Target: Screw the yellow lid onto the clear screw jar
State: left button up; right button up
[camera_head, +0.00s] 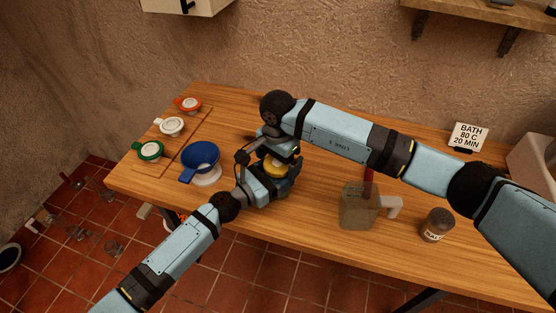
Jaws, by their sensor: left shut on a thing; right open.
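The yellow lid (274,168) shows between my two grippers, near the middle of the table. The clear screw jar is hidden behind my grippers, so I cannot tell how the lid sits on it. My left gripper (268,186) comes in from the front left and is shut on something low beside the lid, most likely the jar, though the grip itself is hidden. My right gripper (274,154) is above and around the lid, with its jaws open. I cannot tell whether its fingers touch the lid.
A blue funnel (201,156) stands left of the grippers. A greenish jug (358,206) and a dark labelled jar (435,225) stand right. A sign (467,136) is at the back.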

pick_arm(q)
jog(key=shift+r, duration=0.1)
pick_arm(e)
jog(key=shift+r, duration=2.15)
notch_tip(320, 180, up, 12)
pick_arm(q)
jog(key=o, duration=1.6)
jog(key=shift+o, duration=0.2)
jog(key=shift+s+a, duration=0.3)
jog(key=shift+a, duration=0.1)
jog(key=b+v, duration=0.1)
jog(key=v, duration=1.2)
jog(key=shift+d+b, duration=0.1)
jog(key=shift+b, duration=0.2)
pick_arm(e)
jog(key=shift+f, duration=0.8)
